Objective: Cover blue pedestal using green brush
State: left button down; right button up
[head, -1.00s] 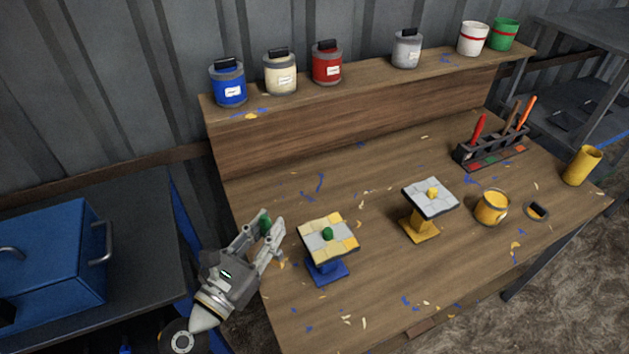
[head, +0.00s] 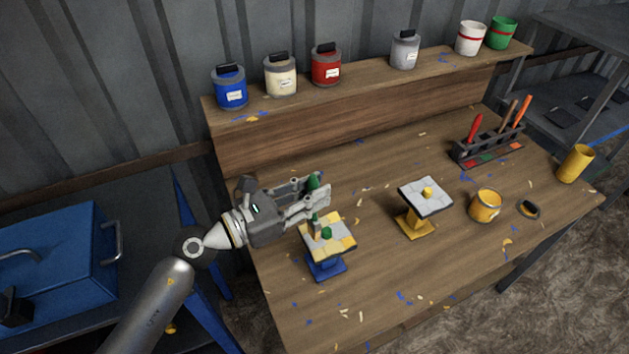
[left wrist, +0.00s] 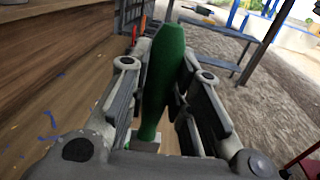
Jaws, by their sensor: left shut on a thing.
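My left gripper (head: 317,192) is shut on the green brush (head: 314,184), with the handle upright between the fingers. The green handle also fills the middle of the left wrist view (left wrist: 164,70). The brush's lower end is at the back left part of the tiled top of the blue pedestal (head: 326,268); I cannot tell whether it touches. That top has grey and yellow tiles and a green knob (head: 327,233) in its middle. My right gripper is not in view.
A yellow pedestal (head: 418,222) with a grey tiled top stands to the right. Beyond it are an open yellow paint can (head: 486,205), a brush rack (head: 490,146) and a yellow cup (head: 575,163). Several cans line the back shelf (head: 360,84).

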pick_arm(q)
jog(key=shift+d+r+g, duration=0.2)
jog(key=shift+r+g, duration=0.1)
jog(key=shift+r, duration=0.05)
jog(key=shift+f+b, duration=2.25)
jog(key=shift+f, duration=0.25)
jog(key=shift+f+b, duration=0.45)
